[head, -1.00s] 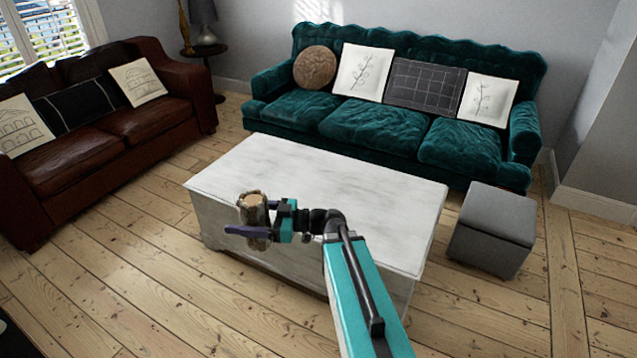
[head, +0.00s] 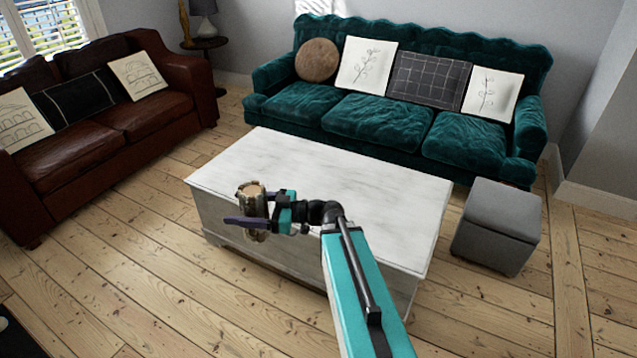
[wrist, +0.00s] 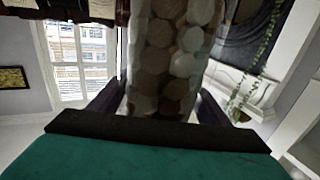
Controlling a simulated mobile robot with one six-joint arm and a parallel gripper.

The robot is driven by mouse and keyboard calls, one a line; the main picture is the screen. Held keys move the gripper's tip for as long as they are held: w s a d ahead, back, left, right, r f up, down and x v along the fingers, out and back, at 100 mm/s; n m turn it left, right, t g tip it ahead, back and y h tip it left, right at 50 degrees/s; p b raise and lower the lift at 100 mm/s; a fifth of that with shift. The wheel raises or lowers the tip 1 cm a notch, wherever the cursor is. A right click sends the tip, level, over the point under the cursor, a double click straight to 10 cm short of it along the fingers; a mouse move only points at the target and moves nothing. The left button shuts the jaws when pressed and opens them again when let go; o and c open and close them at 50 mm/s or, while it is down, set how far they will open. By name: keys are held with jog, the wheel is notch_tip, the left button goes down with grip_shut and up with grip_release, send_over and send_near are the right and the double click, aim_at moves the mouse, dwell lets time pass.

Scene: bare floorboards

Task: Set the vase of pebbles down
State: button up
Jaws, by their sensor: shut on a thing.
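The vase of pebbles (head: 253,197) is a clear cylinder filled with brown and tan stones. My gripper (head: 253,222) is shut on it and holds it about upright. In the head view the vase shows in front of the near left part of the white coffee table (head: 330,172). I cannot tell whether its base touches anything; its lower end is partly hidden by a finger. In the wrist view the vase (wrist: 172,60) fills the middle between my two dark fingers, with its pebbles close to the camera.
The table top is bare. A green sofa (head: 375,118) stands behind it, a brown leather sofa (head: 115,120) at the left and a grey footstool (head: 497,225) at the right. A lamp (head: 203,20) stands on a side table in the back corner.

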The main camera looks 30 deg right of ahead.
jog(key=s+d+f+m+t+h+b, duration=0.1)
jog(key=d+f+m+t+h+b, duration=0.3)
jog(key=d, duration=1.1)
jog(key=s+d+f+m+t+h+b, duration=0.1)
jog(key=d+f+m+t+h+b, duration=0.15)
jog(key=d+f+b, duration=0.85)
jog(key=s+d+f+m+h+b, duration=0.1)
jog(key=s+d+h, duration=0.2)
jog(key=d, duration=0.7)
jog(key=s+d+f+m+h+b, duration=0.1)
jog(key=s+d+f+m+h, duration=0.1)
jog(key=s+d, duration=0.5)
jog(key=s+d+f+m+t+h+b, duration=0.1)
jog(key=s+d, duration=0.4)
jog(key=d, duration=0.7)
jog(key=f+h, duration=0.1)
jog(key=h, duration=0.1)
jog(key=shift+d+f+m+h, duration=0.2)
jog(key=shift+d+m+h, duration=0.15)
jog(key=shift+w, duration=0.1)
jog(key=w+f+b, duration=0.1)
jog(key=w+b, duration=0.2)
jog(key=w, duration=1.3)
jog(key=shift+a+f, duration=0.25)
jog(key=shift+a, duration=0.1)
notch_tip(320, 180, down, 4)
jog(key=shift+r+b, duration=0.25)
jog(key=shift+b, duration=0.6)
